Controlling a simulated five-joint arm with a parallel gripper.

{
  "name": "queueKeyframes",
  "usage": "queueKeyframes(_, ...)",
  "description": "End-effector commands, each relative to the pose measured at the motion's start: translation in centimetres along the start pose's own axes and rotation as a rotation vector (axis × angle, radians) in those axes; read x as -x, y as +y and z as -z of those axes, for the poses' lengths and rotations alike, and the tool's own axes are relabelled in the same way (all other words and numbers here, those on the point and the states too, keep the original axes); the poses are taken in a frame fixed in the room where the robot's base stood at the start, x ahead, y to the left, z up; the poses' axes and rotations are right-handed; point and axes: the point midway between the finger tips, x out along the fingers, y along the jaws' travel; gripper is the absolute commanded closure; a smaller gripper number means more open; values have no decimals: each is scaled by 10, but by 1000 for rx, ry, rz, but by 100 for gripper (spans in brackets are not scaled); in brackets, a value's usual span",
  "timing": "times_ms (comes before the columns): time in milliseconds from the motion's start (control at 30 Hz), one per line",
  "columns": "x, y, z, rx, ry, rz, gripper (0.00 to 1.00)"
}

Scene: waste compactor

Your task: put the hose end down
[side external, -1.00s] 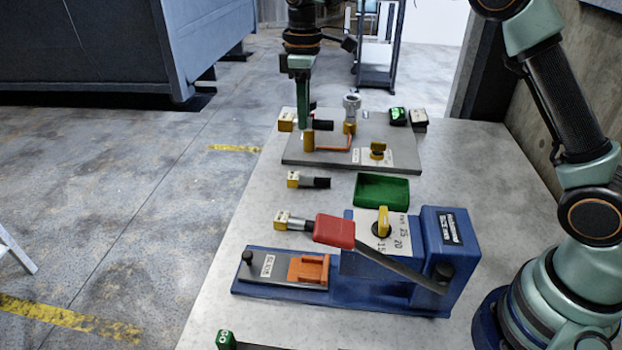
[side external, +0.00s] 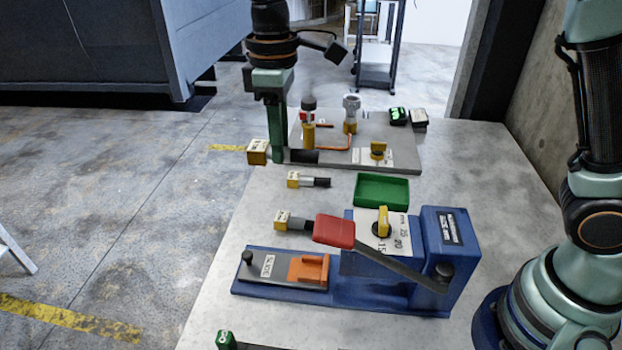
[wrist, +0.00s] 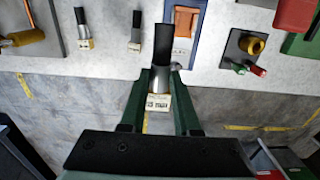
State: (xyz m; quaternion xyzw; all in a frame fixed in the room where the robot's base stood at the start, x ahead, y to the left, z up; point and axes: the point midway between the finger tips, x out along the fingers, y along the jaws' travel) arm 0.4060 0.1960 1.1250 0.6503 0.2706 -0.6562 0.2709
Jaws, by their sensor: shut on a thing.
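My gripper (side external: 277,160) points down and is shut on a hose end, which has a yellow tagged block (side external: 257,152) and a black hose stub (side external: 303,156). In the wrist view, the green fingers (wrist: 155,95) are closed around the hose end's grey collar (wrist: 158,78), with a pale printed label facing me. The held hose end lies level by the bench's left edge, at the near left corner of the grey fitting plate (side external: 405,150). I cannot tell whether it touches the bench. Two similar hose ends lie nearer: a middle one (side external: 308,180) and a front one (side external: 292,222).
A green tray (side external: 382,189) sits behind the press. Upright fittings (side external: 350,115) and a copper pipe stand on the grey plate.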

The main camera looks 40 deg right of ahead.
Motion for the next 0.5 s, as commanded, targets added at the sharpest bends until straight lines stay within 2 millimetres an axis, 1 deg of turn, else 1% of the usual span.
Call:
queueKeyframes(33, 3, -18, -3, 7, 1, -1, 100)
queueKeyframes(100, 4, -36, -6, 5, 0, 0, 100)
queueKeyframes(200, 4, -52, -11, 3, -2, 0, 100)
queueKeyframes(267, 2, -57, -12, 1, -3, 0, 100)
queueKeyframes(367, -11, -60, -13, -1, -7, 0, 100)
queueKeyframes(500, -44, -59, -14, -1, -10, 1, 100)
